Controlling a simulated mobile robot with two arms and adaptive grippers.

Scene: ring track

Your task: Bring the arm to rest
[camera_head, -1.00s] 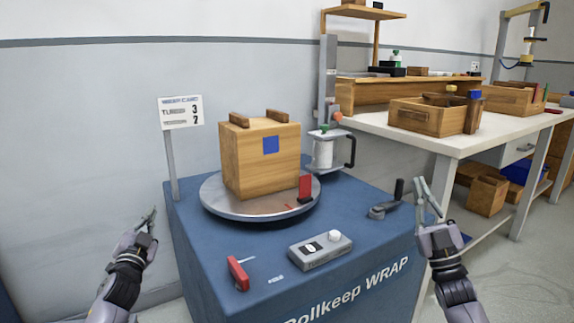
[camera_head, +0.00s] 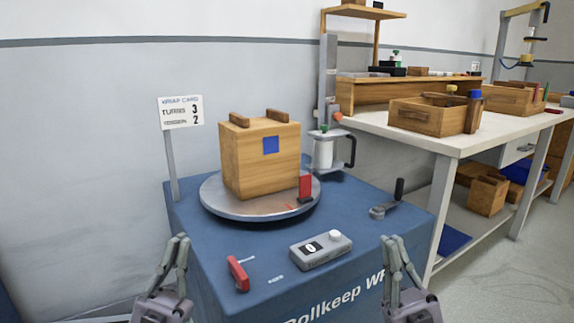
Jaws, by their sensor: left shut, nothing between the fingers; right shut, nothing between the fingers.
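My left gripper (camera_head: 177,251) is at the lower left, beside the left edge of the blue wrapping station, pointing up, shut and empty. My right gripper (camera_head: 392,250) is at the lower right, in front of the station's front face, pointing up, shut and empty. It hides part of the lettering there. Both grippers are apart from the things on the station. A wooden box (camera_head: 240,162) with a blue square stands on the round grey turntable (camera_head: 222,203).
The blue station (camera_head: 350,205) also bears a red handle (camera_head: 238,273), a grey control box (camera_head: 320,250), a crank (camera_head: 385,208) and a film roll (camera_head: 323,152). A card sign (camera_head: 181,112) stands at its left. A workbench (camera_head: 455,140) with wooden trays is at the right.

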